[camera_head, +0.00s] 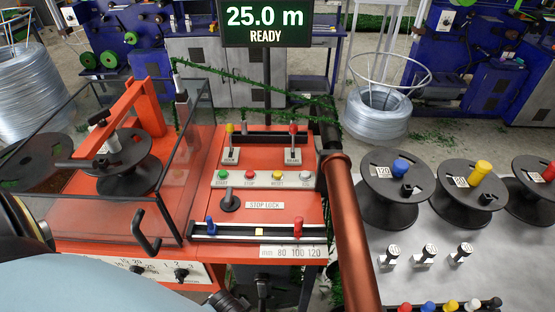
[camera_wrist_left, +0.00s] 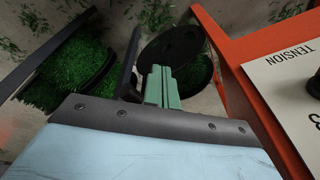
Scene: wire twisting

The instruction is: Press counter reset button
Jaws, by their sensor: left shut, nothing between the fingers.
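The yellow button labelled RESET (camera_head: 278,175) is in a row on the sloped orange panel in the head view, between the red STOP button (camera_head: 250,174) and a pale button (camera_head: 306,175). The green START button (camera_head: 222,174) is at the row's left end. The counter display (camera_head: 265,20) above reads 25.0 m, READY. My left gripper (camera_wrist_left: 163,85) shows in the left wrist view with its green fingers shut and empty, left of the orange machine edge and the TENSION plate (camera_wrist_left: 290,65). It is apart from the buttons. My right gripper is not in view.
A clear guard box (camera_head: 110,190) with a black spool stands left of the buttons. Two levers (camera_head: 293,142) rise behind them, and a black knob (camera_head: 230,200) stands in front. A copper tube (camera_head: 350,225) runs along the right. Several spools (camera_head: 395,190) stand on the grey table.

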